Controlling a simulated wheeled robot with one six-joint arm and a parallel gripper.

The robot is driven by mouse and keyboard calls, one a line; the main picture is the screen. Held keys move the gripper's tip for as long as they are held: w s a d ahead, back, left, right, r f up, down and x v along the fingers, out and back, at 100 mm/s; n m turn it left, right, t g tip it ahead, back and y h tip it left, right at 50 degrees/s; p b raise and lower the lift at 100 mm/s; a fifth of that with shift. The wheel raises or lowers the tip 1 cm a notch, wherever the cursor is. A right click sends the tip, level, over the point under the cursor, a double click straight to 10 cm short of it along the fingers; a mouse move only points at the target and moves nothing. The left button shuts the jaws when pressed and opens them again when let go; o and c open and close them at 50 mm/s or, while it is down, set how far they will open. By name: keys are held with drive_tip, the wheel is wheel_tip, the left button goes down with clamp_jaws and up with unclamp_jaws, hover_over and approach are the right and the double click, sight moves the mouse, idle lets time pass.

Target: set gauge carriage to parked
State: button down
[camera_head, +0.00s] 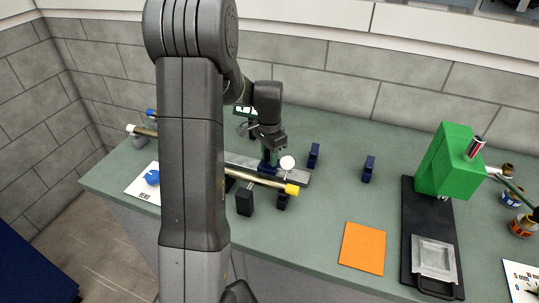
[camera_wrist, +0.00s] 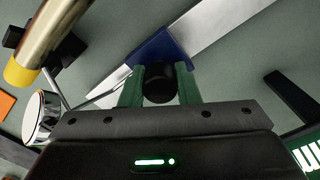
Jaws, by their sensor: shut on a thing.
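The gauge carriage is a dark blue block (camera_head: 267,169) on a long pale metal rail (camera_head: 302,179), and it carries a round white dial (camera_head: 287,162). In the wrist view the blue block (camera_wrist: 160,47) sits on the rail (camera_wrist: 228,16), with a black round knob (camera_wrist: 159,88) in front and the dial (camera_wrist: 42,115) at left. My gripper (camera_head: 268,153) is above the block. Its green fingers (camera_wrist: 159,76) are shut on the knob from both sides. My arm hides part of the rail in the head view.
A brass rod (camera_head: 256,178) with a yellow end lies in front of the rail near black supports (camera_head: 245,200). Small blue blocks (camera_head: 368,169) stand to the right. An orange square (camera_head: 362,248) and a green press (camera_head: 449,160) are farther right. The bench between them is clear.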

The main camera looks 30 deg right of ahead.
drive_tip(key=w+a, duration=0.3)
drive_tip(key=w, duration=0.1)
drive_tip(key=w+a, duration=0.4)
drive_tip(key=w, duration=0.1)
drive_tip(key=w+a, duration=0.4)
drive_tip(key=shift+w, duration=0.35)
drive_tip(key=c, duration=1.1)
unclamp_jaws()
wheel_tip(320, 180, up, 14)
drive_tip(key=b, duration=0.1)
drive_tip(key=shift+b, duration=0.4)
drive_tip(key=shift+f, duration=0.15)
wheel_tip(320, 180, down, 14)
drive_tip(key=shift+s+d+r+p, duration=0.1)
drive_tip(key=shift+p, duration=0.7)
drive_tip(key=shift+s+d, duration=0.3)
drive_tip(key=shift+s, duration=0.1)
